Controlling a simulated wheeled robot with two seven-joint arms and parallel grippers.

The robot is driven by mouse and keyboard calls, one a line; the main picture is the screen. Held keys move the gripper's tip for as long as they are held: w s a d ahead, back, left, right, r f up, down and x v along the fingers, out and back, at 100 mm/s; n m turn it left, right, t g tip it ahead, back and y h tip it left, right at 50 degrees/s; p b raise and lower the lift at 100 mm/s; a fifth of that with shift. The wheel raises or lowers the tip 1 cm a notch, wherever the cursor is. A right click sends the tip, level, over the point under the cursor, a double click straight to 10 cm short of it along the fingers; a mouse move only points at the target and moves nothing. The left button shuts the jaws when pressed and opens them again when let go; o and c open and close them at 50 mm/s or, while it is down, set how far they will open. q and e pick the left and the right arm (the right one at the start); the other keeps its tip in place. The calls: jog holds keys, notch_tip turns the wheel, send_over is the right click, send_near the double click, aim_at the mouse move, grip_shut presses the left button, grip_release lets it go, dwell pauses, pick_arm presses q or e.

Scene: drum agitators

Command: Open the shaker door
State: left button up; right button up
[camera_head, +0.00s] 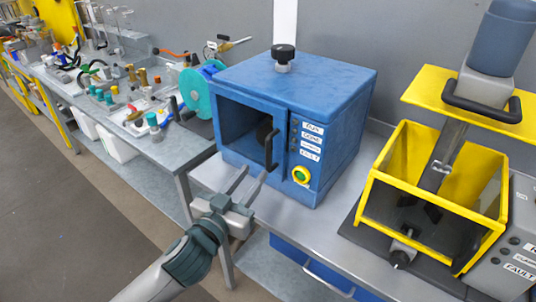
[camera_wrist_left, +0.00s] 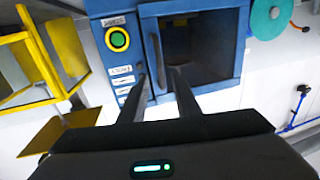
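The shaker is a blue box (camera_head: 300,85) with a black knob on top, standing on the grey bench. Its front door (camera_head: 236,132) has a blue frame around a dark window or opening and looks flush with the front. A black upright handle (camera_head: 271,150) is on the door's right side; it also shows in the left wrist view (camera_wrist_left: 157,62). My left gripper (camera_head: 256,170) is open in front of the door, fingertips close to the handle's lower end. In the left wrist view, the handle appears between the fingers (camera_wrist_left: 158,78); contact cannot be told. My right gripper is out of view.
A yellow-framed machine (camera_head: 437,190) with clear panels stands to the right on the same bench (camera_head: 300,225). Beside the shaker's door are labels and a yellow-ringed green button (camera_head: 301,175). A teal disc (camera_head: 197,102) and cluttered bench lie left. The floor in front is clear.

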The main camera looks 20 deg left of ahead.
aim_at(267, 156)
pick_arm(q)
jog(key=w+p, duration=0.1)
jog(key=w, duration=0.2)
jog(key=w+d, duration=0.1)
jog(key=w, duration=0.2)
jog(key=w+p, duration=0.1)
jog(key=w, duration=0.2)
jog(key=shift+w+d+p, duration=0.25)
jog(key=shift+w+p, duration=0.05)
jog(key=shift+w, duration=0.05)
grip_shut()
